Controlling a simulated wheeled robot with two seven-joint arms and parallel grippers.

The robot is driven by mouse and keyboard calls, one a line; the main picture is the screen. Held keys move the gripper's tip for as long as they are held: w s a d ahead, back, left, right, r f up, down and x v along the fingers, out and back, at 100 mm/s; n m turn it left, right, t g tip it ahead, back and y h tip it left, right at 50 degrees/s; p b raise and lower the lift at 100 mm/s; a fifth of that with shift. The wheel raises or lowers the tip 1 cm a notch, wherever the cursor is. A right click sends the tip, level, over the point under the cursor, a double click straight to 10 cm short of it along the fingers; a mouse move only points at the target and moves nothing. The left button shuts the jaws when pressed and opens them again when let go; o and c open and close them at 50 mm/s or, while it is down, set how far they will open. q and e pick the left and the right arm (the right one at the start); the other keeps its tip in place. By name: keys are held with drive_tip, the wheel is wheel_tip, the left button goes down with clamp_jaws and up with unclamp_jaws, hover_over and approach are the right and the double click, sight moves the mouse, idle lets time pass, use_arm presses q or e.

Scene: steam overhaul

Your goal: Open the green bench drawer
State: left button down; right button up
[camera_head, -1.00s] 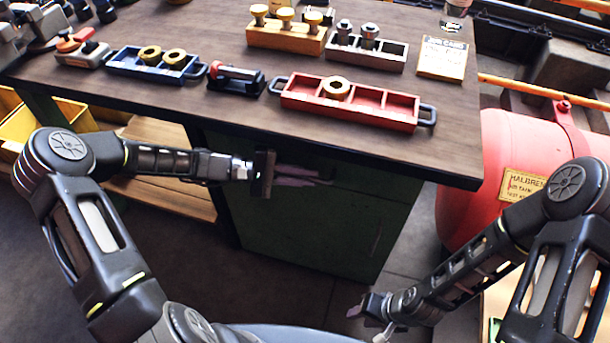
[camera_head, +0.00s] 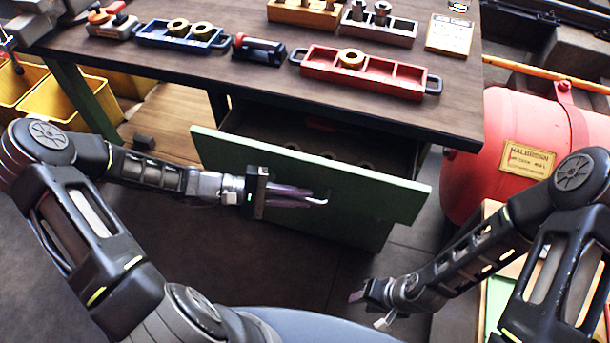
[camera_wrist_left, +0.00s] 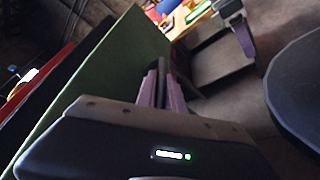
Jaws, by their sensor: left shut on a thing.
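The green bench drawer (camera_head: 375,200) stands pulled out from under the bench top, its dark inside showing behind the green front. Its front also shows in the left wrist view (camera_wrist_left: 105,75). My left gripper (camera_head: 312,200) is shut on the drawer handle (camera_head: 321,202), a small pale piece at the fingertips, mostly hidden by the fingers. In the left wrist view the fingers (camera_wrist_left: 158,82) lie against the green front. My right gripper (camera_head: 362,295) hangs low, apart from the drawer; its finger gap cannot be made out.
The wooden bench top (camera_head: 260,85) holds a red tray (camera_head: 385,80), a blue tray (camera_head: 165,42) and other parts. A red tank (camera_head: 500,190) stands to the right. Yellow bins (camera_head: 75,110) are at the left. Dim round shapes lie inside the drawer. Floor before the drawer is clear.

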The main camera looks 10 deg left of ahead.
use_arm(q)
drive_tip(key=s+p, duration=0.2)
drive_tip(key=s, duration=0.7)
drive_tip(key=shift+s+a, duration=0.3)
drive_tip(key=shift+s, duration=0.05)
drive_tip(key=c, duration=1.5)
unclamp_jaws()
drive_tip(key=shift+o, duration=0.2)
drive_tip(key=v, duration=0.7)
drive_tip(key=shift+a+b, duration=0.35)
drive_tip(key=shift+a, duration=0.05)
drive_tip(key=shift+r, duration=0.1)
